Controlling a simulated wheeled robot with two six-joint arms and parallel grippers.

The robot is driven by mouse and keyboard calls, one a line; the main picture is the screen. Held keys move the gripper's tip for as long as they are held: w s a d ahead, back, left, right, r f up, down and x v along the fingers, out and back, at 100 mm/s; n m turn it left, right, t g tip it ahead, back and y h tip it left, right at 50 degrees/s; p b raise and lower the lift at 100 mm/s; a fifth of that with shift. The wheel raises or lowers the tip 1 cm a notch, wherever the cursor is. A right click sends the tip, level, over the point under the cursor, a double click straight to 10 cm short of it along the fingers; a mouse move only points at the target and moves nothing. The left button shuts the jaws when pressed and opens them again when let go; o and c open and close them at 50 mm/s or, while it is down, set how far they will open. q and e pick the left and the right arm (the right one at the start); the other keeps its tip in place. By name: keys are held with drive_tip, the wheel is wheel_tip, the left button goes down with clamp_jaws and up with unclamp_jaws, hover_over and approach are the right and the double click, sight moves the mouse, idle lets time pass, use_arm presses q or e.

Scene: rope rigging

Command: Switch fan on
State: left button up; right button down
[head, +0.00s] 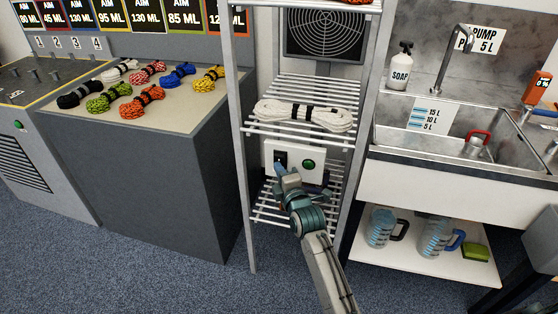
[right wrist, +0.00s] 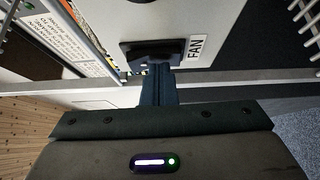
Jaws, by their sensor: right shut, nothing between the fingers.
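A white switch box (head: 314,177) sits on a lower shelf of the metal rack, with a black rocker switch (head: 280,159) at its left and a round green button or lamp (head: 308,164) at its right. In the right wrist view the black switch (right wrist: 150,52) stands beside a "FAN" label (right wrist: 196,48). My right gripper (head: 281,170) is shut and empty, its tips right at the switch; in the right wrist view its fingers (right wrist: 158,78) partly cover it, and I cannot tell whether they touch. The dark fan grille (head: 325,35) is higher on the rack. My left gripper is not in view.
A white rope coil (head: 305,115) lies on the shelf above the box. The rack posts (head: 243,150) flank the arm. A counter with several colored rope coils (head: 142,101) stands left, and a sink (head: 455,135) stands right.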

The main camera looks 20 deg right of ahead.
drive_tip(key=shift+r, duration=0.15)
drive_tip(key=s+a+f, duration=0.1)
drive_tip(key=s, duration=0.1)
drive_tip(key=s+a+f, duration=0.1)
drive_tip(key=f, duration=0.1)
drive_tip(key=shift+s+a+f+b, duration=0.1)
drive_tip(key=shift+s+a+b, duration=0.1)
drive_tip(key=shift+s+b, duration=0.2)
drive_tip(key=shift+f, duration=0.1)
